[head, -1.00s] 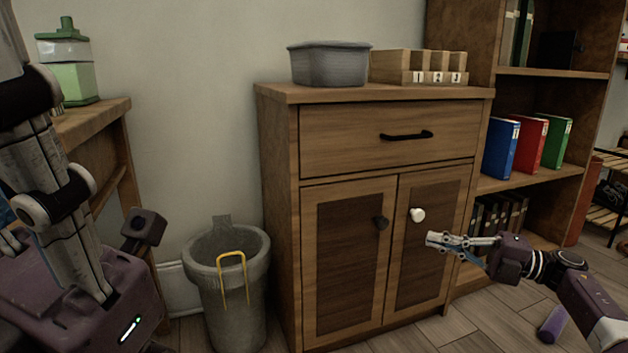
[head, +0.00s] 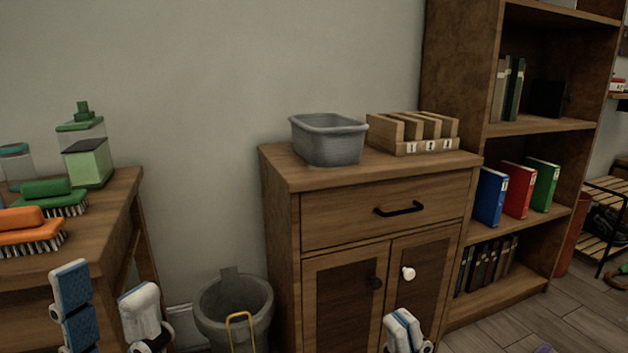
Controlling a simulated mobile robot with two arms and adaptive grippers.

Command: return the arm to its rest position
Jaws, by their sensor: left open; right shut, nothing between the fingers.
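My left gripper (head: 108,306) shows at the bottom left, its two blue-and-white fingers pointing up and spread wide apart with nothing between them. It appears in front of the wooden table and left of the bin. My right gripper (head: 404,330) shows at the bottom, right of the middle, with its fingers together and pointing up. It holds nothing and overlaps the lower part of the cabinet's right door in the picture. Whether it touches the door cannot be told. The arms behind both grippers are mostly below the picture's edge.
The wooden cabinet (head: 340,222) has its drawer and doors shut; a grey basket (head: 329,146) and a wooden organizer (head: 425,146) stand on top. A grey bin (head: 262,300) stands left of it. Brushes (head: 30,232) lie on the left table (head: 105,222). A bookshelf (head: 520,127) stands right.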

